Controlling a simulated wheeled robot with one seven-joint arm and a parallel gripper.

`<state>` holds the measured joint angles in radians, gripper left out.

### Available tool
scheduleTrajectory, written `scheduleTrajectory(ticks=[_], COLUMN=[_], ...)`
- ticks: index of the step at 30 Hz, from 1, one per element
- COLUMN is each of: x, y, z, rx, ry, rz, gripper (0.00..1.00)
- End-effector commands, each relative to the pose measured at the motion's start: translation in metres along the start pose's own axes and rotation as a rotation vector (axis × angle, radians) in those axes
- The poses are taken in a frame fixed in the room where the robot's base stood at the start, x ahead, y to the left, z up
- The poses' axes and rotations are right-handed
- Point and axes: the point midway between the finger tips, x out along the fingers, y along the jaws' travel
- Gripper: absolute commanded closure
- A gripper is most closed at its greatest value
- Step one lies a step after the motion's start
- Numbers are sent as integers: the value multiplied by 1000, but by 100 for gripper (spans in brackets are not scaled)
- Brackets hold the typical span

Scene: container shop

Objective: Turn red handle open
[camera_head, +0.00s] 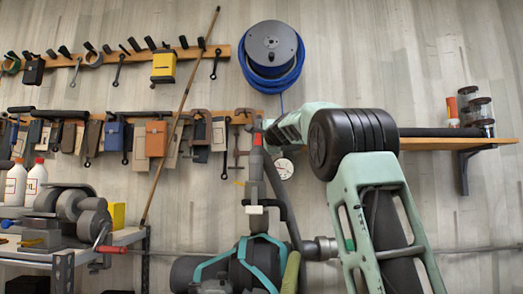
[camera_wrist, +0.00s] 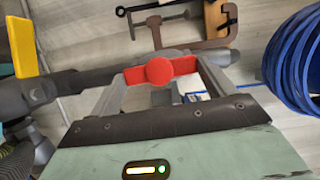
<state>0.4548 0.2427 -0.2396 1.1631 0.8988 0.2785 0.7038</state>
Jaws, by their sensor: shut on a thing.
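The red handle (camera_wrist: 160,71) is a short bar with a round hub in the middle, fixed on a grey pipe. It lies between the two grey fingers of my gripper (camera_wrist: 159,76), which are shut on its two ends. In the head view the red handle (camera_head: 257,138) shows as a small red spot at the top of the upright pipe, just left of my arm. My fingers are mostly hidden there by my wrist. I cannot tell the handle's exact angle from the head view.
A yellow handle (camera_wrist: 22,48) is at the left of the wrist view. A blue hose reel (camera_head: 271,55) hangs above on the wall. A rack of tools (camera_head: 130,115) is behind. A bench with a vise (camera_head: 75,210) stands at left, and a shelf (camera_head: 455,144) at right.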

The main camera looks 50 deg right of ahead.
Motion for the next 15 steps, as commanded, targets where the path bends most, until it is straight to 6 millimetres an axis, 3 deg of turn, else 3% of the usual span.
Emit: scheduleTrajectory(ticks=[15], x=[0], y=[2], z=[0], rx=[61], ry=[0], rz=[-22], gripper=[41])
